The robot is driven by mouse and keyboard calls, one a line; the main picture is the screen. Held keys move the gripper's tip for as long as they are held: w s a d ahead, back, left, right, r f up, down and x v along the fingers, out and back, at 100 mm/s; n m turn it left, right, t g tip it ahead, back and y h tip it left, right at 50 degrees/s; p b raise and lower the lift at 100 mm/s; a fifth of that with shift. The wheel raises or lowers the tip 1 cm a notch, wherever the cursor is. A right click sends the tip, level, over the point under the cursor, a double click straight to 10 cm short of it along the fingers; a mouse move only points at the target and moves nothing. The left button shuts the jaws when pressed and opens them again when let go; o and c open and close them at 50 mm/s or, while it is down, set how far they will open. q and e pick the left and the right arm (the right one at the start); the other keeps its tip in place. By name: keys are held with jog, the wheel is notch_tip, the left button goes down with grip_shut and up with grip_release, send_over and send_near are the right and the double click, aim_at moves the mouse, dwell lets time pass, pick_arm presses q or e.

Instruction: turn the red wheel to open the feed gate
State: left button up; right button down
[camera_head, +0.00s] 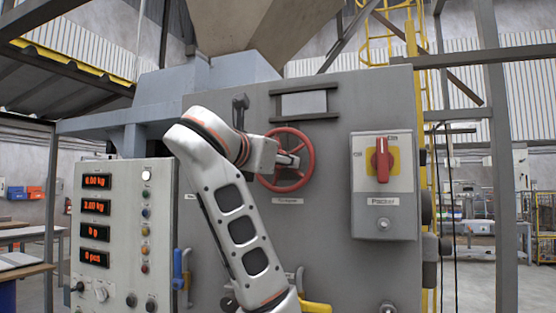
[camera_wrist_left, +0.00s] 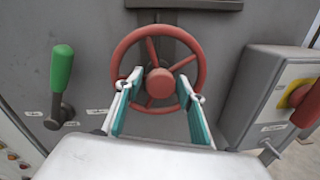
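The red wheel (camera_head: 311,165) is a spoked handwheel on the grey machine panel, partly hidden by my left gripper (camera_head: 288,160) in the head view. In the left wrist view the whole wheel (camera_wrist_left: 160,84) shows, with its round hub near the middle. My left gripper (camera_wrist_left: 160,92) is open, its two teal-lined fingers spread apart on either side of the hub. The fingertips overlap the wheel in that view; I cannot tell whether they touch it. Nothing is held between the fingers that I can see. My right gripper is in neither view.
A grey switch box (camera_head: 384,215) with a red rotary switch (camera_head: 381,160) stands right of the wheel. A green-handled lever (camera_wrist_left: 62,68) is left of it. A control panel (camera_head: 115,230) with red displays stands at the left. A hopper (camera_head: 255,30) hangs above.

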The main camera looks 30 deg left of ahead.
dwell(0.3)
pick_arm(q)
jog(key=s+d, duration=0.1)
jog(key=s, duration=0.6)
jog(key=shift+s, duration=0.25)
jog(key=shift+d, duration=0.1)
dwell(0.3)
